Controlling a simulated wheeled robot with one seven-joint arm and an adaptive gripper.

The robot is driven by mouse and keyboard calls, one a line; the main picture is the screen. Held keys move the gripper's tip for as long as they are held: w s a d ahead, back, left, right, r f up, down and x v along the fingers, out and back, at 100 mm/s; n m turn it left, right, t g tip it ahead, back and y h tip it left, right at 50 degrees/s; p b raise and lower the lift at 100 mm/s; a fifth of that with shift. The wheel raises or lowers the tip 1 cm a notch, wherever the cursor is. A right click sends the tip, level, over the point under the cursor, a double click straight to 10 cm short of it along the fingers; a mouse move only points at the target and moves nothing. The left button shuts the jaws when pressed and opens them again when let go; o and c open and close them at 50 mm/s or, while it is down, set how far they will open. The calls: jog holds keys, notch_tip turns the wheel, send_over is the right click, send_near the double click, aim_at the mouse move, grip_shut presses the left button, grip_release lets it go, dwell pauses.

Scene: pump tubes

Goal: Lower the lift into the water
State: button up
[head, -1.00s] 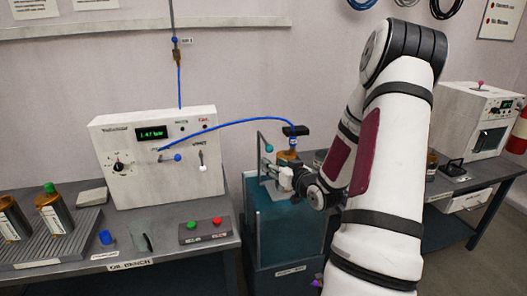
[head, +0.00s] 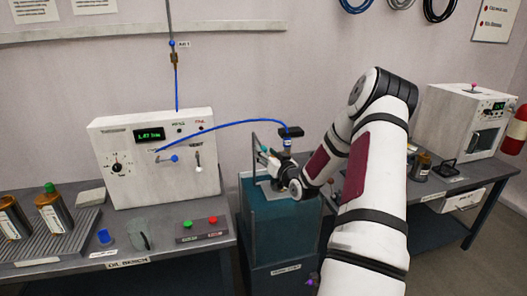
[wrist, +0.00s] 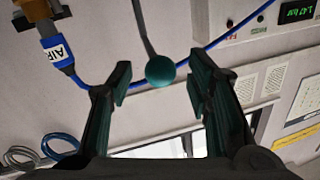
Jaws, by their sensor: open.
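The lift's teal ball knob (wrist: 160,71) hangs on a thin grey rod (wrist: 145,28) in the wrist view. It lies between the two fingertips of my gripper (wrist: 158,88), with gaps on both sides. My gripper (head: 263,153) is open and empty in the head view, over the left part of the water tank (head: 280,220). The tank is teal and see-through at the top. The lift's grey frame (head: 254,150) stands up behind my gripper, which hides the knob there. A black-topped fitting (head: 291,132) with a blue hose stands above the tank.
The white tester box (head: 155,185) and a red-and-green button box (head: 202,229) stand on the left bench. The blue hose (head: 235,124) arches from the box to the fitting. A right bench (head: 460,185) carries a white oven (head: 460,120).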

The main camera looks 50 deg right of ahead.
jog(key=shift+x, duration=1.35)
jog(key=shift+c, duration=0.6)
grip_shut()
notch_tip(320, 180, down, 22)
jog(key=b, duration=0.7)
jog(key=shift+f, duration=0.2)
jog(key=shift+s+a+f, duration=0.1)
jog(key=shift+s+f, duration=0.05)
jog(key=shift+o, duration=0.6)
grip_release()
